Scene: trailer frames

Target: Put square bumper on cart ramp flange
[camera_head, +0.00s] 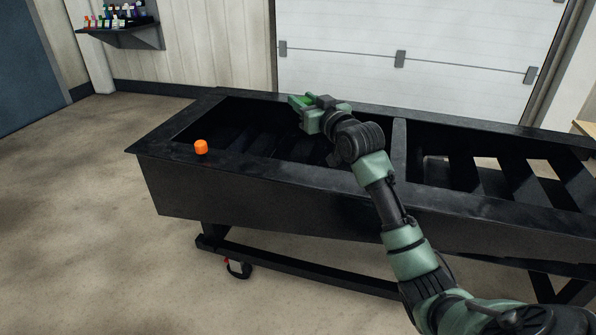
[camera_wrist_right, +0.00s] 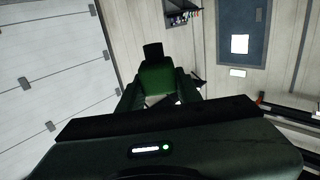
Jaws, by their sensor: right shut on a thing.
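The cart ramp (camera_head: 270,181) is a long black frame with a flat flange (camera_head: 172,147) around its open top. My right gripper (camera_head: 301,102) is over the far side of the ramp's left bay, near the far flange. It is shut on a small green block, which looks like the square bumper (camera_head: 304,99). In the right wrist view, the green bumper (camera_wrist_right: 156,79) sits between the two fingers, with a dark part at its far end. I cannot tell whether it touches the flange. My left gripper is in neither view.
An orange rounded piece (camera_head: 201,147) stands on the near flange at the left. Slanted black slats (camera_head: 522,182) fill the right bay. A wall shelf (camera_head: 118,32) with small coloured items is at the back left. The floor (camera_head: 75,200) left of the ramp is clear.

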